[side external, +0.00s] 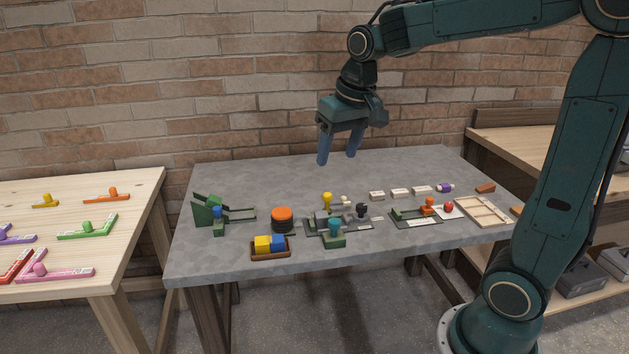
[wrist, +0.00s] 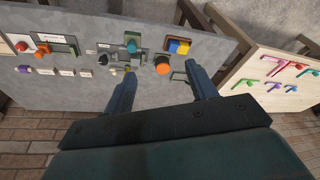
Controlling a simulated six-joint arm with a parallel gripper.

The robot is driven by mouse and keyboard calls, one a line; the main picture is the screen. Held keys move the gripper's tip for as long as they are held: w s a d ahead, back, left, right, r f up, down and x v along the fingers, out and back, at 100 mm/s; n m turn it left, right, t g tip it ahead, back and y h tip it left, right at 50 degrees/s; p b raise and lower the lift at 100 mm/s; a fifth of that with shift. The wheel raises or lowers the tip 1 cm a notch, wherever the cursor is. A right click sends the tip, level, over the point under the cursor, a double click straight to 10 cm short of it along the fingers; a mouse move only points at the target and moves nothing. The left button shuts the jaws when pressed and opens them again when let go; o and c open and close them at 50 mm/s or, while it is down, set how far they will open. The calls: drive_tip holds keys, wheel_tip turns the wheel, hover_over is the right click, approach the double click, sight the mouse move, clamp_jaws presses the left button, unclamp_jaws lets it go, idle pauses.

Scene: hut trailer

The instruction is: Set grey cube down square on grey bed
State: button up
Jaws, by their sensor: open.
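My gripper (side external: 337,157) is open and empty, high above the back of the grey table. Its two blue fingers also show spread apart in the wrist view (wrist: 160,70). A small grey block (side external: 321,215), which looks like the grey cube, sits among the parts at the table's middle, below my gripper. It seems to be at a dark grey and green fixture (side external: 312,225); I cannot tell whether it rests in it or beside it. Which surface is the grey bed is not clear at this size.
Close by stand a teal knob (side external: 335,225), an orange-topped drum (side external: 282,216), a yellow peg (side external: 327,199) and a black piece (side external: 362,210). A brown tray (side external: 256,255) holds yellow and blue cubes. White blocks (side external: 400,193) line the back right. The table's back left is clear.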

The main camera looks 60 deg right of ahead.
drive_tip(key=s+a+n+t, duration=0.1)
drive_tip(key=s+a+n, duration=0.1)
drive_tip(key=s, duration=0.6)
drive_tip(key=s+a+f+n+t, duration=0.1)
drive_tip(key=s+a+n, duration=0.1)
drive_tip(key=s+a, duration=0.3)
drive_tip(key=shift+s+a+f+y, duration=0.2)
drive_tip(key=shift+s+f+y, duration=0.1)
drive_tip(key=shift+s, duration=1.65)
